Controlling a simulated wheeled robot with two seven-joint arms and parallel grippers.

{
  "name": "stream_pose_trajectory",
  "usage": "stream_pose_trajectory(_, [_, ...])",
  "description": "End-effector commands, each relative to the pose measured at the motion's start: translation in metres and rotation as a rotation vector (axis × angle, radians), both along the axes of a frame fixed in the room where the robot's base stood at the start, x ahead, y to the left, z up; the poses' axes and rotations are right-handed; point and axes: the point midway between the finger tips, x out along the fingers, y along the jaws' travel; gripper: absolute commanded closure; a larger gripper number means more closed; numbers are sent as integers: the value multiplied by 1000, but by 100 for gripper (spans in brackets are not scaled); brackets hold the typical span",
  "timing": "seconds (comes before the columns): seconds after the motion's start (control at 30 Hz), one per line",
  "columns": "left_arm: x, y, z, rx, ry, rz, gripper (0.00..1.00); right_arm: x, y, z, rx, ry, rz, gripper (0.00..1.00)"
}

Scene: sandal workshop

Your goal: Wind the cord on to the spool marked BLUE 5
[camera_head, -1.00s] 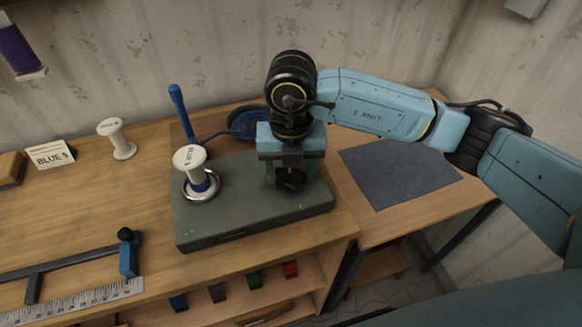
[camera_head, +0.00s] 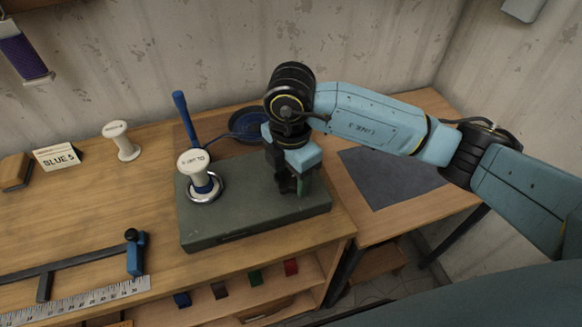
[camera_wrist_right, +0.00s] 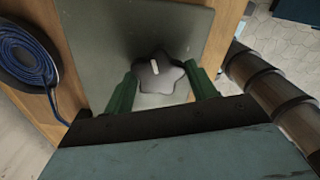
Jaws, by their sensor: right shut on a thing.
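The white spool marked BLUE 5 (camera_head: 192,163) stands upright on a silver ring at the left of the green winder base (camera_head: 225,228). Some blue cord (camera_head: 203,187) shows low on its core. A coil of blue cord lies in a round dish (camera_head: 248,124) behind the base; it also shows in the right wrist view (camera_wrist_right: 22,58). My right gripper (camera_head: 292,188) points down over the right part of the base. In the right wrist view its green fingers are shut on a dark star-shaped knob (camera_wrist_right: 160,75) with a white mark. My left gripper is out of view.
A blue upright handle (camera_head: 184,116) stands behind the spool. A BLUE 5 card (camera_head: 56,156) and another white spool (camera_head: 122,141) are at the left. A ruler (camera_head: 80,302) lies along the front. A dark grey mat (camera_head: 400,178) lies bare at the right.

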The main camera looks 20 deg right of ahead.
Motion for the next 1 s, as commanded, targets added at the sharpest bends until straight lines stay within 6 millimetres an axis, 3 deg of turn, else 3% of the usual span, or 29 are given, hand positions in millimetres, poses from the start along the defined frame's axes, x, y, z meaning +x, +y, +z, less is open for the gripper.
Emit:
stream_pose_trajectory(0.6, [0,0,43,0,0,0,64,0,2,4,2,0,-573,66])
stream_pose_trajectory(1.0, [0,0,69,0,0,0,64,1,2,4,2,-2,-804,66])
